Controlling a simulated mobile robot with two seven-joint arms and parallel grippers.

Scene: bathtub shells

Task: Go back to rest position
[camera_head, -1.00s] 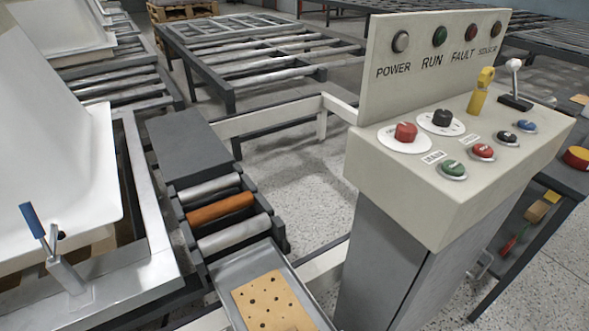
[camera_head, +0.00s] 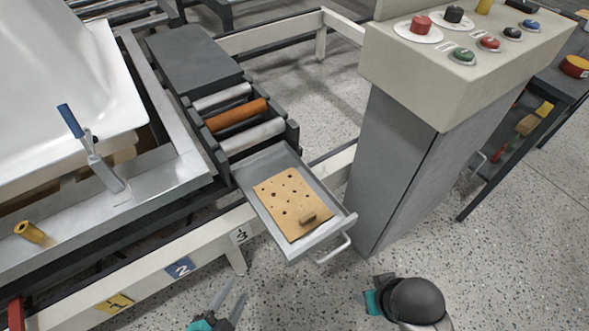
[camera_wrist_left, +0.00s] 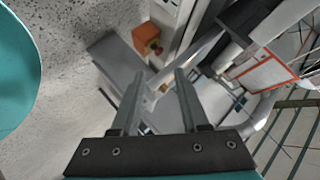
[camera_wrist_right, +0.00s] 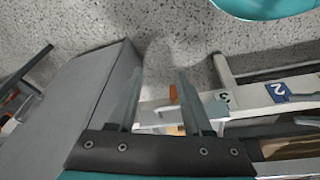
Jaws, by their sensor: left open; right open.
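My left gripper (camera_head: 229,303) shows at the bottom of the head view, its two fingers apart and empty, over the floor in front of the white frame. In the left wrist view its fingers (camera_wrist_left: 157,100) are spread with nothing between them. My right arm's dark rounded link shows at the bottom right of the head view; the right gripper's fingers are hidden there. In the right wrist view the right gripper's fingers (camera_wrist_right: 158,100) are apart and empty, with floor and the white frame beyond them.
The control console (camera_head: 410,150) stands at the right. An open metal drawer (camera_head: 255,200) holding a perforated tan board (camera_head: 278,190) juts out beside rollers (camera_head: 235,115). A white tub shell (camera_head: 60,70) lies at the left. Speckled floor (camera_head: 480,270) is clear at lower right.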

